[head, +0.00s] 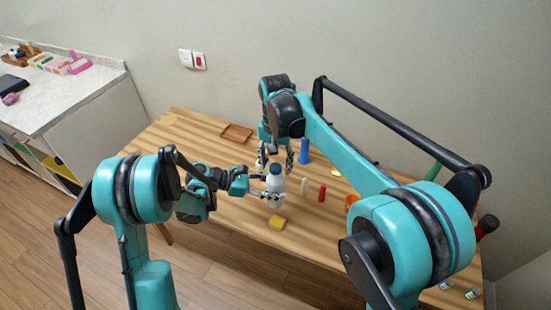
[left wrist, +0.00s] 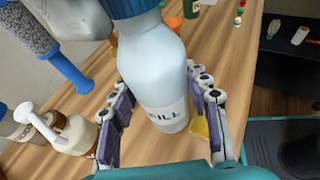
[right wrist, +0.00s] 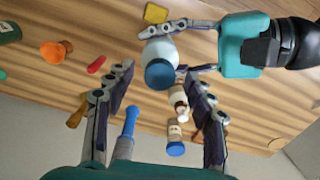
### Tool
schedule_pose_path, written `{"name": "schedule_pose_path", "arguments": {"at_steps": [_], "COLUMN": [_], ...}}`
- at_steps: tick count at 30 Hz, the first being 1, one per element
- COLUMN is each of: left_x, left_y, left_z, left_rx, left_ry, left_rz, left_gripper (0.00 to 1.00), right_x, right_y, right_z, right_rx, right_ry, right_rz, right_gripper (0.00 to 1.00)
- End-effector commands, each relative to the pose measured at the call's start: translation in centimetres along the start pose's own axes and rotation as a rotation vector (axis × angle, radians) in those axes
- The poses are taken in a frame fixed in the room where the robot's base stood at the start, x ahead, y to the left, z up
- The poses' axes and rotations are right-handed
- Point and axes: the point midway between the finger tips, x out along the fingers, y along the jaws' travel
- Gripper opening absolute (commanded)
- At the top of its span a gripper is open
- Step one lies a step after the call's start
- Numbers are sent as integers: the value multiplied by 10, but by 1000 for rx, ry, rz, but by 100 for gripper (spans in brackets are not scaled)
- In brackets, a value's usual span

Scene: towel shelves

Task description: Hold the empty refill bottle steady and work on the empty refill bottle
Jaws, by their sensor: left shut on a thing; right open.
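The empty refill bottle (head: 275,184) is pale blue-white with a dark blue cap and stands upright on the wooden table. My left gripper (head: 262,190) is shut around its body from the left. In the left wrist view the bottle (left wrist: 158,80) sits between the two fingers and part of a label ending in "ILL" shows. In the right wrist view I look down on the blue cap (right wrist: 160,73). My right gripper (right wrist: 165,80) is open above and behind the bottle, its fingers apart and not touching the cap.
A yellow sponge-like block (head: 277,222) lies in front of the bottle. A blue tool (head: 304,150), a pale stick (head: 304,186) and a red stick (head: 322,193) are to the right. A brown tray (head: 237,133) lies at the back left.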

Motion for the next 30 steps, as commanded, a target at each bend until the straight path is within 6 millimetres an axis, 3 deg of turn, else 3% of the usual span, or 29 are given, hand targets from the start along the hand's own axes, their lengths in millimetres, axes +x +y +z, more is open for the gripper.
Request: {"name": "schedule_pose_path", "arguments": {"at_steps": [5, 18, 24, 30], "left_x": [0, 0, 0, 0], "left_y": [0, 0, 0, 0], "left_z": [0, 0, 0, 0], "left_rx": [0, 0, 0, 0], "left_ry": [0, 0, 0, 0], "left_rz": [0, 0, 0, 0], "left_gripper": [0, 0, 0, 0], "right_x": [-20, -105, -118, -119], "right_y": [0, 0, 0, 0], "right_z": [0, -1, 0, 0], "right_rx": [0, 0, 1, 0], "right_ry": [0, 0, 0, 0], "right_rz": [0, 0, 0, 0], "right_gripper": [54, 54, 54, 54]}}
